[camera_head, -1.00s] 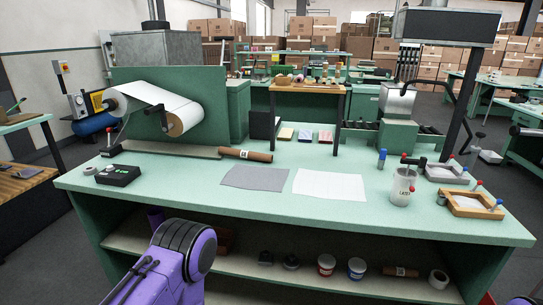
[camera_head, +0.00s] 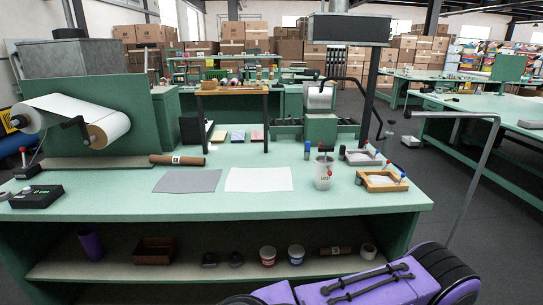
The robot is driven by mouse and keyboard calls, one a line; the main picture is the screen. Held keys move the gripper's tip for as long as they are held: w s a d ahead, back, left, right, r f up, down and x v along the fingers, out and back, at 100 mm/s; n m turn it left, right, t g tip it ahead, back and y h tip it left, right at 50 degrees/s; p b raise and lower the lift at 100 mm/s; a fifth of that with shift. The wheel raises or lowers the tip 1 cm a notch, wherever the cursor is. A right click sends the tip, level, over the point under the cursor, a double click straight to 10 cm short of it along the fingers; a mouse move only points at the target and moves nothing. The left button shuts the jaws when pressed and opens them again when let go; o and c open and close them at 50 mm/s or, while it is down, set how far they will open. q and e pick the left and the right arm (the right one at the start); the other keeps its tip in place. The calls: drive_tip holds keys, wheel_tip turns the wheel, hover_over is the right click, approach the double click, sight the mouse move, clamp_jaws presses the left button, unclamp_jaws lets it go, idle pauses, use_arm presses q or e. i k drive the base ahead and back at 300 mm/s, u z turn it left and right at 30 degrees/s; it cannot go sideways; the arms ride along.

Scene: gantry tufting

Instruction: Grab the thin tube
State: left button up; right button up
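A brown cardboard tube (camera_head: 177,160) with a small label lies on the green workbench (camera_head: 230,205), left of centre and behind a grey sheet. A second brown labelled tube (camera_head: 335,251) lies on the shelf under the benchtop. A purple open-topped cylinder (camera_head: 90,242) stands at the left of that shelf. I cannot tell from looks alone which one is the thin tube. Purple links of my arm cross the bottom right of the view. Neither of my grippers shows.
A grey sheet (camera_head: 187,181) and a white sheet (camera_head: 258,179) lie on the bench. A white cup (camera_head: 323,174) and a wooden tray (camera_head: 381,182) stand at its right. A paper roll (camera_head: 108,129) is mounted at the left.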

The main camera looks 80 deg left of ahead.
sight(153, 158)
drive_tip(key=z, duration=0.45)
drive_tip(key=k, duration=1.8)
drive_tip(key=u, duration=2)
